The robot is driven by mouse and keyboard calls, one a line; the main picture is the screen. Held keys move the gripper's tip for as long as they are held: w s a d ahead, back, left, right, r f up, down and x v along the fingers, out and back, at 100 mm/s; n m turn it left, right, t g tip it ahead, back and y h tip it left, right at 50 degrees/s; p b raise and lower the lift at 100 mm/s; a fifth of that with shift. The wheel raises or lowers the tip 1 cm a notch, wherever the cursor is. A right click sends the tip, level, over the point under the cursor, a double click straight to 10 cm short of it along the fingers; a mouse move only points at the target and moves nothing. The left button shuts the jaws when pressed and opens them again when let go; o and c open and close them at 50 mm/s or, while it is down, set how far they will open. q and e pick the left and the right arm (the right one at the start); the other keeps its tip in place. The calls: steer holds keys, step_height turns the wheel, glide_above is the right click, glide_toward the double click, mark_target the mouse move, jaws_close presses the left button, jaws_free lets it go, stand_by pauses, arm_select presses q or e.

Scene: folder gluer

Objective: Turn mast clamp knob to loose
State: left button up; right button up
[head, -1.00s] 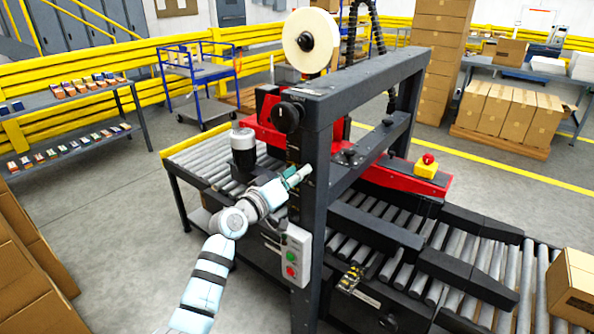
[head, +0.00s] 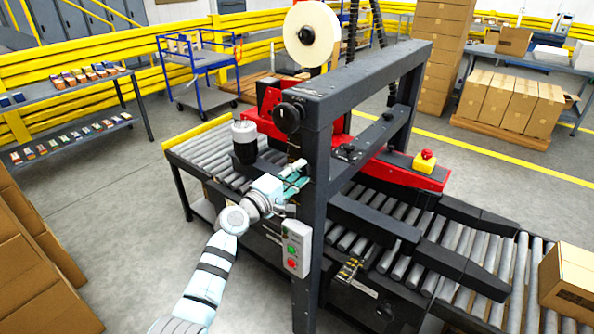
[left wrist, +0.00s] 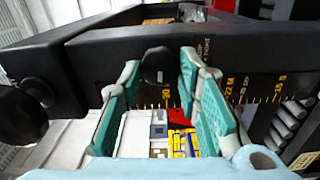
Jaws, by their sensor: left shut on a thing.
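The mast clamp knob (left wrist: 158,65) is a small black knob on the dark mast face. In the left wrist view it sits between the tips of my left gripper (left wrist: 161,62), with a teal finger on each side. My left gripper is shut on it. In the head view my left gripper (head: 298,176) is at the near post (head: 310,220) of the dark frame, and the knob is hidden there by the fingers and post. A printed yellow scale (left wrist: 225,90) runs to the right of the knob. My right gripper is not in view.
A larger black knob (head: 288,117) sits on the post above my gripper. A control box (head: 297,248) with green and red buttons hangs below it. A grey motor-like cylinder (head: 244,141) stands left of the post. The roller conveyor (head: 205,152) runs behind.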

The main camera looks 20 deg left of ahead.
arm_select(q)
steer(key=shift+n, duration=0.4)
steer(key=o, duration=1.1)
steer(key=v, duration=1.2)
steer(key=shift+f, duration=0.1)
